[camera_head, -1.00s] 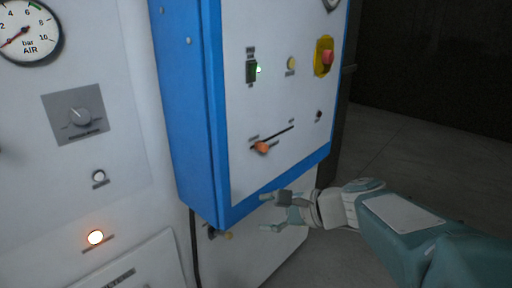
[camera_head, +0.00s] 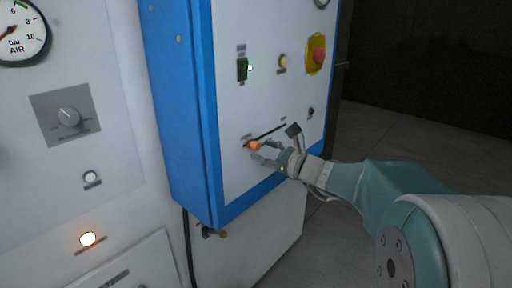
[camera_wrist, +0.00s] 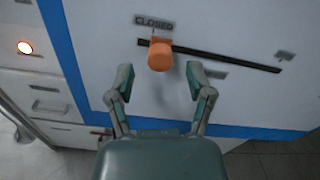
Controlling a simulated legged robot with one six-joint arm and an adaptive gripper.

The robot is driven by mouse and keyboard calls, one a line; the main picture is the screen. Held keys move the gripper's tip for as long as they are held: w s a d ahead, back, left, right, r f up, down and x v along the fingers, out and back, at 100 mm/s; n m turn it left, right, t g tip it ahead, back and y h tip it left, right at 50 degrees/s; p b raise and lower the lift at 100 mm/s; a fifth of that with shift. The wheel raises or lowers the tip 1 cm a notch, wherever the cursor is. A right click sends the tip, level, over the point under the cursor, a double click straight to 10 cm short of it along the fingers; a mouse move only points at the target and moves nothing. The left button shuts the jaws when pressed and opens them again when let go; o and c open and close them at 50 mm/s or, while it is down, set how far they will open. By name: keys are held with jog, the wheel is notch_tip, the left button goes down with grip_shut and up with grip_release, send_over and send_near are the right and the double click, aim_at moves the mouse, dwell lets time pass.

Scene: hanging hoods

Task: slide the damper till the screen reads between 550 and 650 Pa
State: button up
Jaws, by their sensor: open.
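The damper's orange knob (camera_head: 255,146) sits at the left end of a dark slot (camera_head: 272,132) on the white panel of the blue-edged cabinet. In the wrist view the orange knob (camera_wrist: 160,54) is beside a label reading CLOSED (camera_wrist: 154,22), and the slot (camera_wrist: 230,58) runs off to the right. My gripper (camera_head: 264,151) is open in front of the knob. In the wrist view my gripper's fingertips (camera_wrist: 160,72) are to the left and right of the knob's lower end, apart from it. No screen with a pressure reading is legible in these views.
An air gauge (camera_head: 20,33) and a grey dial (camera_head: 68,117) are on the left cabinet.

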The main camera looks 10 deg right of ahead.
aim_at(276, 130)
jog(key=shift+x, duration=1.45)
grip_shut()
jog(key=w+d, duration=0.2)
jog(key=d, duration=0.1)
jog(key=w+d, duration=0.2)
jog(key=d, duration=0.1)
jog(key=w+d, duration=0.2)
jog(key=d, duration=0.1)
jog(key=shift+w+d+r, duration=0.1)
jog(key=shift+w+d, duration=0.1)
jog(key=shift+w, duration=0.15)
grip_release()
jog(key=shift+s, duration=0.1)
